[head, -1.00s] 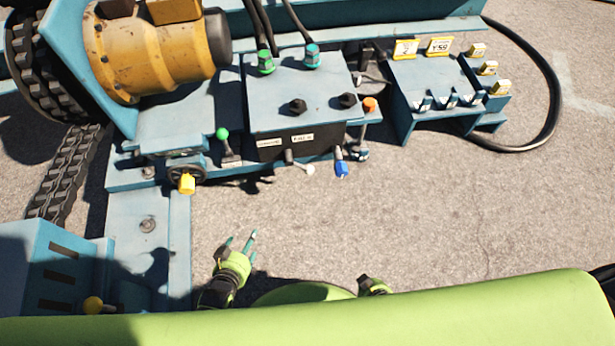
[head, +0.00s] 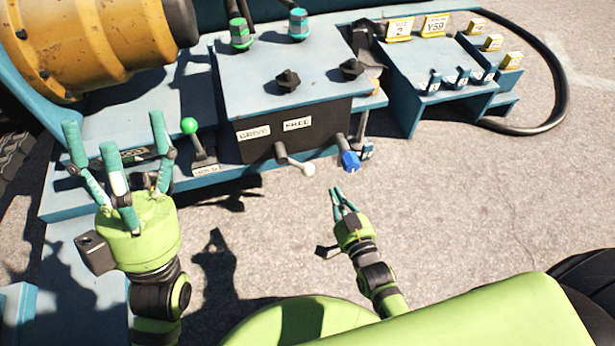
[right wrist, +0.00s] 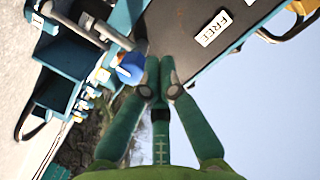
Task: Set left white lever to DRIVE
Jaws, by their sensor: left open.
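The white-knobbed lever (head: 308,169) sticks out from the front of the dark control box (head: 240,145), its knob pointing right and down. Above it are two white plates: the left one (head: 254,133) seems to read DRIVE, though its letters are blurred, and the right one (head: 297,124) reads FREE. My left gripper (head: 113,135) is open and empty, fingers spread upward, well left of the lever. My right gripper (head: 340,194) is below and right of the lever, apart from it. In the right wrist view its fingers (right wrist: 154,75) are together with nothing visible between them.
A blue-knobbed lever (head: 349,160) stands just right of the white lever. A green-knobbed lever (head: 190,126) is to its left, near my left gripper. A low blue bench (head: 430,100) with yellow plates stands at the right. Open ground (head: 470,200) lies in front.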

